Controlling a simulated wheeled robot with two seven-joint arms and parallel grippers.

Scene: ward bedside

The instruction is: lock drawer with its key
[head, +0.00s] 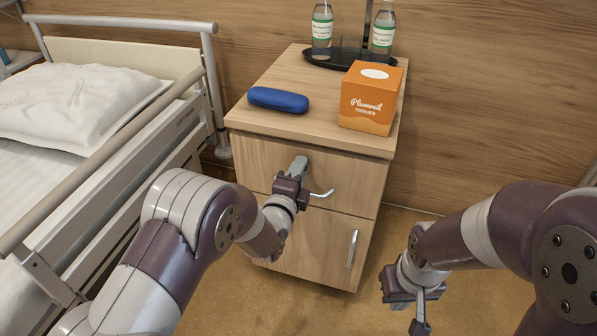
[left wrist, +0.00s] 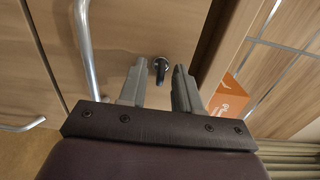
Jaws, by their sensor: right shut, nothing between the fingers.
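The drawer (head: 262,160) is the upper front of the wooden bedside cabinet and looks shut. Its metal bar handle (head: 322,194) is partly behind my left gripper; it also shows at the left of the left wrist view (left wrist: 88,50). A small dark key (left wrist: 161,70) with a shiny part sits at the drawer's lock; its turn cannot be told. My left gripper (head: 299,168) is at the drawer front, its fingers apart on either side of the key in the left wrist view (left wrist: 160,75). The head view hides the key. My right gripper (head: 420,318) is shut and empty, low at right.
On the cabinet top (head: 325,85) are a blue case (head: 278,100), an orange tissue box (head: 371,98) and a black tray (head: 335,62) with two bottles. A lower door has its own handle (head: 352,250). The bed rail (head: 110,150) is at left.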

